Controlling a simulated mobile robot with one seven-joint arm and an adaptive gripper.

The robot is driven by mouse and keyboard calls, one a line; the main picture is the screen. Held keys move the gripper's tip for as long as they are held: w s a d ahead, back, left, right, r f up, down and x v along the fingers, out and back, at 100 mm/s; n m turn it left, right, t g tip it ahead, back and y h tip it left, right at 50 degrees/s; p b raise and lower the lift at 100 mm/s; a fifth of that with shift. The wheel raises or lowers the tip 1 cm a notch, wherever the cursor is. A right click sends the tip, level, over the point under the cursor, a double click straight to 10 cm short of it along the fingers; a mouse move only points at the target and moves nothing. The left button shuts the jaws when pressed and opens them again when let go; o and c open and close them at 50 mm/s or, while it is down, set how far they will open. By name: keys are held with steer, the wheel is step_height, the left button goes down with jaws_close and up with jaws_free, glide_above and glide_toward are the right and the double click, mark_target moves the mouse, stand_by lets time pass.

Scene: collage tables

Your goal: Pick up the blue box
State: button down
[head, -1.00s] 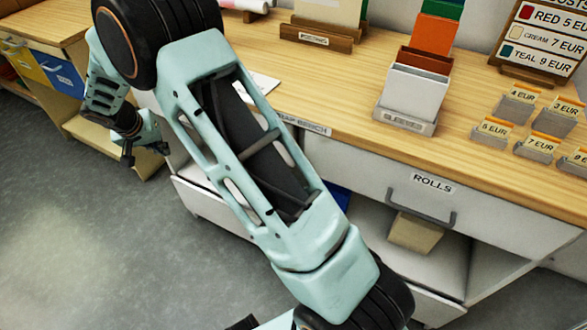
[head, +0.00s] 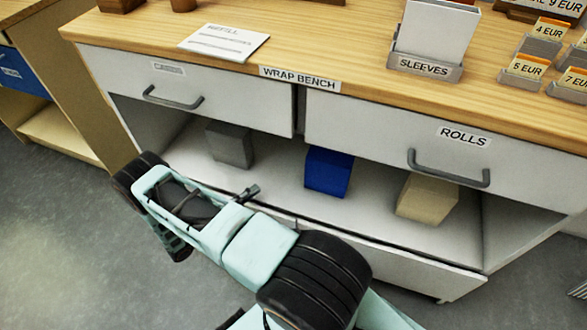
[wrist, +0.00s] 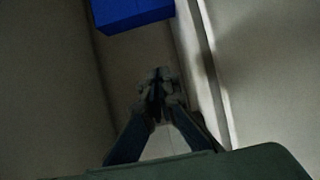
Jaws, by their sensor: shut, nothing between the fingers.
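The blue box (head: 328,172) sits on the open shelf under the wrap bench, near the middle, between a grey box and a beige box. In the wrist view the blue box (wrist: 132,12) shows at the top, cut off by the frame edge. My gripper (wrist: 158,84) is shut and empty, apart from the blue box, which lies beyond its fingertips in that view. In the head view my arm reaches to the shelf's front left of the blue box, and the gripper is mostly hidden behind my own links.
A grey box (head: 230,144) stands on the shelf at left and a beige box (head: 427,198) at right. Above are closed drawers with handles, one labelled ROLLS (head: 463,137). The bench top (head: 330,45) overhangs the shelf. Bare shelf lies between the boxes.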

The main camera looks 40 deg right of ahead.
steer(key=d+b, duration=0.1)
steer(key=d, duration=0.8)
steer(key=d+b, duration=0.2)
steer(key=d, duration=0.8)
steer(key=shift+w+d+f+b, duration=0.15)
steer(key=shift+d+b, duration=0.15)
steer(key=shift+s+d, duration=0.2)
steer(key=shift+s, duration=0.05)
steer(key=shift+s+a+b, duration=0.15)
steer(key=shift+s+a, duration=0.15)
steer(key=shift+s, duration=0.5)
steer(key=shift+s+a+b, duration=0.15)
steer(key=shift+s+a, duration=0.15)
steer(key=shift+s, duration=0.45)
